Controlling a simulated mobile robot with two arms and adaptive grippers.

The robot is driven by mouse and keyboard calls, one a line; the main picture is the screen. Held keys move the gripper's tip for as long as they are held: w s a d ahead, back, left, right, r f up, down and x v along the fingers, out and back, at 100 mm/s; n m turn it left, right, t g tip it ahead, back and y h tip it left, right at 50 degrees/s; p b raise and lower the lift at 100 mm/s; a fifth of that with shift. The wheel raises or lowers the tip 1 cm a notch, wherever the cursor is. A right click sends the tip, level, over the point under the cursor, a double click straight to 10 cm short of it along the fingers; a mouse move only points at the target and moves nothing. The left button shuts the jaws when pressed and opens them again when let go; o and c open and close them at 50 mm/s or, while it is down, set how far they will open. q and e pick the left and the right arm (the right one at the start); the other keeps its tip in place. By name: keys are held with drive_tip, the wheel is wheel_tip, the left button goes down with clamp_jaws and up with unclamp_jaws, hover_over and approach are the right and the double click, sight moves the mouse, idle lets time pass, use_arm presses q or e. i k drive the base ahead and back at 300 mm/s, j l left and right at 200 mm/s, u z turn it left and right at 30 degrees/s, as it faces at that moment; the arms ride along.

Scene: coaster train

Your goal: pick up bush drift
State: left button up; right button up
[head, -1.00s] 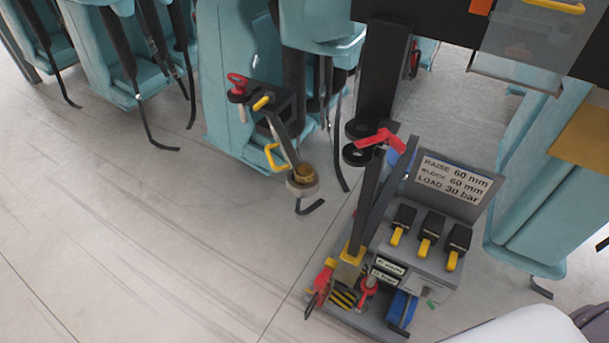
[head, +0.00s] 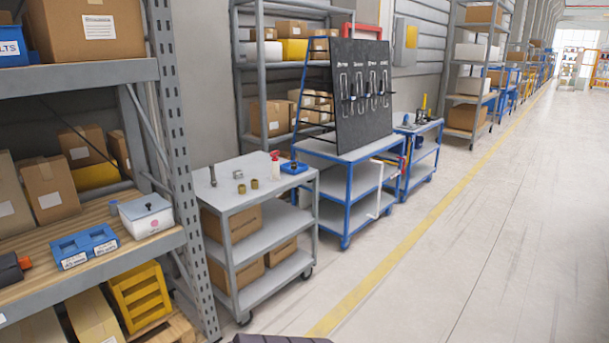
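A grey cart (head: 228,202) stands left of centre. On its top is a small upright grey rod-like piece (head: 213,176), which may be the bush drift; it is too small to be sure. Near it are a short grey piece (head: 238,174) and two brass bushes (head: 241,188) (head: 254,184). Neither of my grippers is in view. A dark part, likely of my own arm, shows at the bottom edge.
A red-and-white bottle (head: 275,164) and a blue box (head: 294,167) share the cart top. A shelf rack (head: 172,130) stands close at left. A blue cart (head: 347,197) with a black tool board (head: 360,120) stands behind. The floor (head: 470,240) at right is clear.

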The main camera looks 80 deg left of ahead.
sight(213, 181)
drive_tip(key=j+u, duration=0.15)
drive_tip(key=u, duration=0.25)
drive_tip(key=i+j+u, duration=0.1)
drive_tip(key=u, duration=0.35)
drive_tip(key=i+j+u, duration=0.1)
drive_tip(key=u, duration=0.3)
drive_tip(key=i+j+u, duration=0.1)
drive_tip(key=u, duration=0.35)
drive_tip(key=i+u, duration=0.1)
drive_tip(key=u, duration=0.3)
drive_tip(key=i+u, duration=0.3)
drive_tip(key=i, duration=0.2)
drive_tip(key=i+l+u, duration=0.1)
drive_tip(key=i+u, duration=0.15)
drive_tip(key=i, duration=0.25)
drive_tip(key=i+l+u, duration=0.3)
drive_tip(key=i, duration=0.15)
drive_tip(key=i+l+u, duration=0.25)
drive_tip(key=i, duration=0.25)
drive_tip(key=i+l, duration=0.6)
drive_tip(key=i, duration=0.15)
